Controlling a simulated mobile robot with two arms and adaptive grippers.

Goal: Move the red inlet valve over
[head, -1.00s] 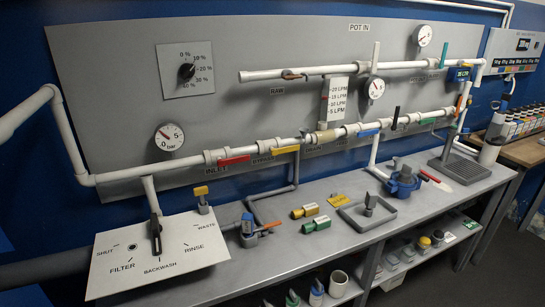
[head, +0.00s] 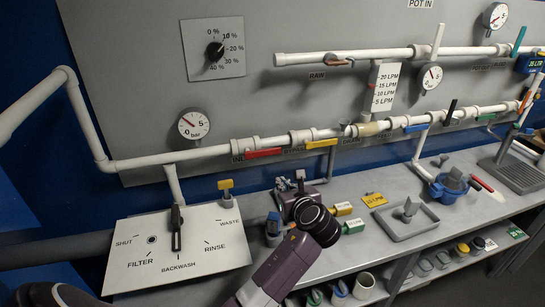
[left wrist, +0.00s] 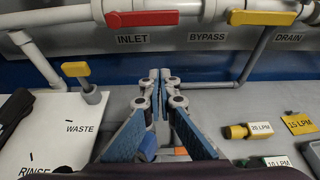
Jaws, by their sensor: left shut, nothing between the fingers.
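The red inlet valve handle (head: 263,153) lies along the lower white pipe on the grey panel. In the left wrist view the red handle (left wrist: 142,18) is level at the top, above the INLET label (left wrist: 131,39). My left gripper (head: 300,179) is in front of the panel, lower and to the right of the red handle, apart from it. In the left wrist view the fingers of my left gripper (left wrist: 160,75) meet at the tips, empty, below the INLET and BYPASS labels. My right gripper is not in view.
A yellow handle (head: 321,143) lies along the same pipe, right of the red one. A white selector plate (head: 192,250) with a black lever is at the left. Yellow and green labelled blocks, a grey tray (head: 402,226) and a blue fitting (head: 450,187) are on the bench.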

